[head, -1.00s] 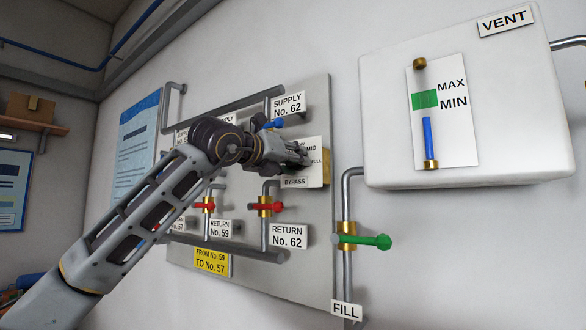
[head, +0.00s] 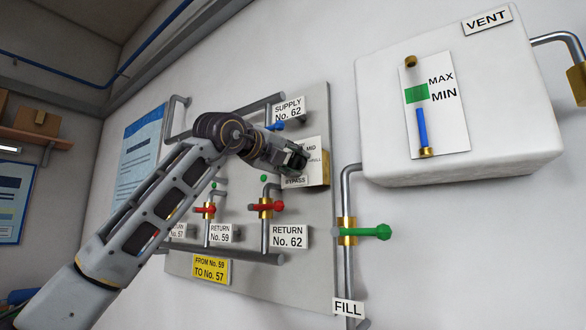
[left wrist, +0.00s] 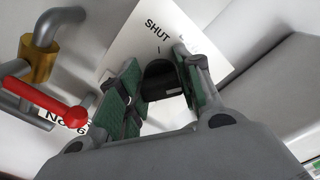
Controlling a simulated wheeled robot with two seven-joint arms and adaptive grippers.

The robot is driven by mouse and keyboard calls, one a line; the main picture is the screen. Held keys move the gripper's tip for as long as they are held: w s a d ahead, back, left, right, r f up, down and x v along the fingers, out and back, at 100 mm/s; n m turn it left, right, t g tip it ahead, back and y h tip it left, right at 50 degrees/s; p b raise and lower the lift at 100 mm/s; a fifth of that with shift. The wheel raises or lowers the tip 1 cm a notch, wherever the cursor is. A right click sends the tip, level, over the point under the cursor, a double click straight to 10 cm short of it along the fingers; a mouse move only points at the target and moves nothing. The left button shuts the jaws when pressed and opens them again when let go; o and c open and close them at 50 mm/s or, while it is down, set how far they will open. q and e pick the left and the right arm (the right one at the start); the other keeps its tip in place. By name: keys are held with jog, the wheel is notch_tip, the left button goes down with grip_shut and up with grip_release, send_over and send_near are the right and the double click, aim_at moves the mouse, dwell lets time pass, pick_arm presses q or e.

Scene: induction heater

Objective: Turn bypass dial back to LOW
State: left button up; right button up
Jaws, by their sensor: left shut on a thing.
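The bypass dial is a black knob (left wrist: 160,82) in the left wrist view, in front of a white label plate with SHUT and a tick mark above it. My left gripper (left wrist: 156,72) has its green-padded fingers on both sides of the knob, shut on it. In the head view my left gripper (head: 296,160) is at the bypass label plate (head: 313,148), where MID and BYPASS can be read. The gripper hides the dial there, and a LOW mark or the pointer's setting cannot be made out. My right gripper is not in view.
Red valve handles (head: 267,207) lie below the dial, and one (left wrist: 45,100) is close left of the gripper in the left wrist view. A blue handle (head: 275,126) is above. A green fill handle (head: 375,232) and white tank (head: 455,110) are to the right.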

pick_arm(q)
jog(key=shift+n+b, duration=0.3)
jog(key=shift+n, duration=0.6)
jog(key=n+b, duration=0.2)
jog(key=n, duration=0.1)
jog(key=shift+f, duration=0.1)
jog(key=shift+n+b, duration=0.5)
jog(key=shift+n, duration=0.4)
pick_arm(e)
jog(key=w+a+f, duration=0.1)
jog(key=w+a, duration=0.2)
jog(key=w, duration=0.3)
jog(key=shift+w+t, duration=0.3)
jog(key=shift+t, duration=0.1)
pick_arm(q)
jog(key=o, duration=1)
jog(key=shift+a, duration=0.1)
jog(key=shift+o, duration=0.2)
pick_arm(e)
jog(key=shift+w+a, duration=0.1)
pick_arm(q)
jog(key=shift+s, duration=0.1)
